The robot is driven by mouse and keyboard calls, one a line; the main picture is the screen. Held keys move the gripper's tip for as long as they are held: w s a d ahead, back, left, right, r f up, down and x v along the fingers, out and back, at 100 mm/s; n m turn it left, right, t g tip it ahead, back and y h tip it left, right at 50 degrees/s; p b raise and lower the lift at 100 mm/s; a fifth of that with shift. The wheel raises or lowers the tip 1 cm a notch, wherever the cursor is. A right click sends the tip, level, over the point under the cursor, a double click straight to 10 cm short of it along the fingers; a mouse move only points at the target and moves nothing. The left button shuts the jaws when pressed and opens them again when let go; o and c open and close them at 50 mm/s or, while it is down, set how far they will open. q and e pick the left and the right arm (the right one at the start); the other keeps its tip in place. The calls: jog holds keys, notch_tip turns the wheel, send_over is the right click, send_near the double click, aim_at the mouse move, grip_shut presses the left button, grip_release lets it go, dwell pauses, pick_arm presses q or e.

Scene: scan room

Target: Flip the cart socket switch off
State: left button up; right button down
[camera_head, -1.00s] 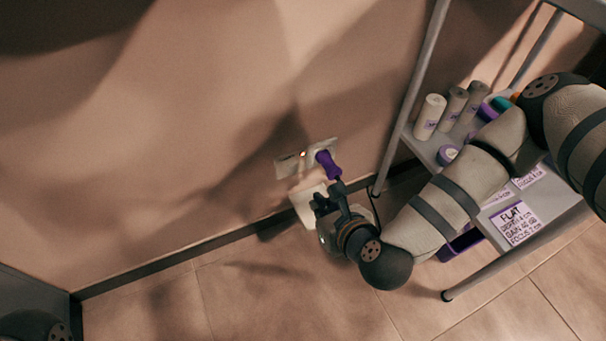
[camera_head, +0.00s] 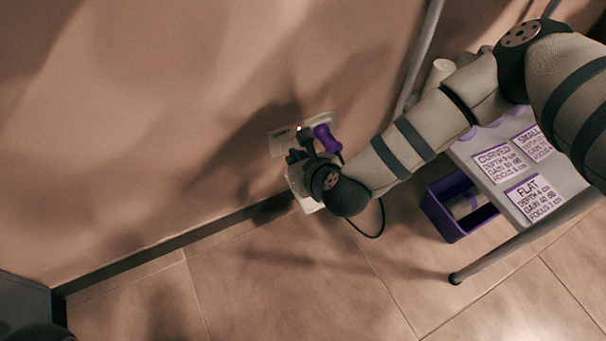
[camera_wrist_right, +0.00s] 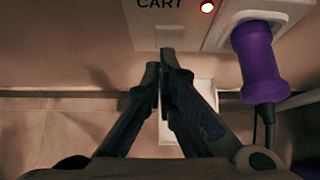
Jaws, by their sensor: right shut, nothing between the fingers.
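The rocker of the switch is not clearly visible. A purple plug (camera_head: 325,138) sits in the socket right of the light; it also shows in the right wrist view (camera_wrist_right: 256,62). My right gripper (camera_head: 303,137) is shut and empty, its fingertips (camera_wrist_right: 165,62) just below the CART label. Contact cannot be told. My left gripper is out of view.
A white box (camera_head: 297,184) is on the wall below the socket, partly behind my right gripper. A dark cable (camera_head: 378,225) hangs to the right. A grey cart (camera_head: 485,215) with label cards and a purple bin (camera_head: 440,215) stands right.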

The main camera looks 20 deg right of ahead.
jog(key=shift+w+r, duration=0.1)
jog(key=shift+w, duration=0.5)
jog(key=shift+w+r+p, duration=0.3)
jog(key=shift+w+p, duration=0.05)
jog(key=shift+w, duration=0.1)
jog(key=shift+f, duration=0.15)
jog(key=shift+r+p, duration=0.55)
jog(key=shift+r, duration=0.3)
jog(key=shift+s, duration=0.1)
